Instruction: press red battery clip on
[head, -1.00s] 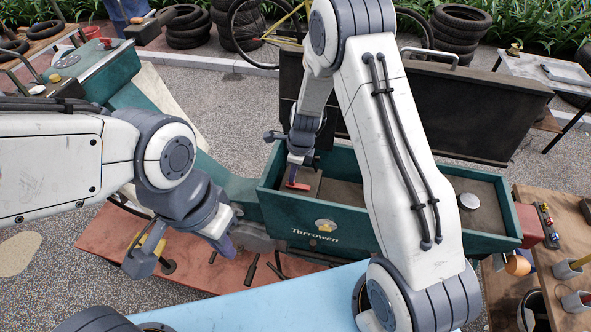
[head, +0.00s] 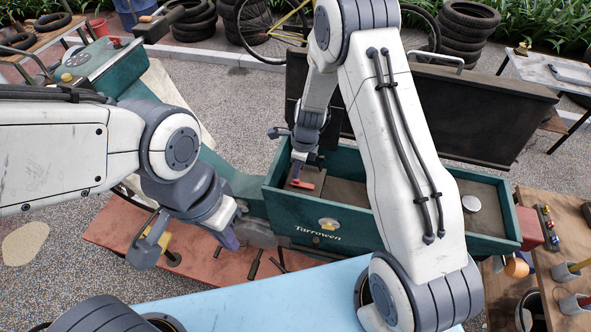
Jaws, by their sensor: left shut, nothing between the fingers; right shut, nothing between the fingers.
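The red battery clip (head: 303,185) is small and lies low inside the left compartment of the green box (head: 322,238) marked "Turrowen". My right gripper (head: 297,174) reaches down into that compartment, shut, with its fingertips just above or against the clip; I cannot tell whether they touch. The battery under the clip is partly hidden by the box wall and my gripper, so how the clip is seated is unclear. My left gripper (head: 231,238) is shut and empty, left of the box above the red cart deck (head: 205,268).
A dark raised lid (head: 480,110) stands behind the box. A wooden bench (head: 560,230) with cups stands at right. A light blue surface (head: 260,297) lies in front. Tyres and a bicycle are behind.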

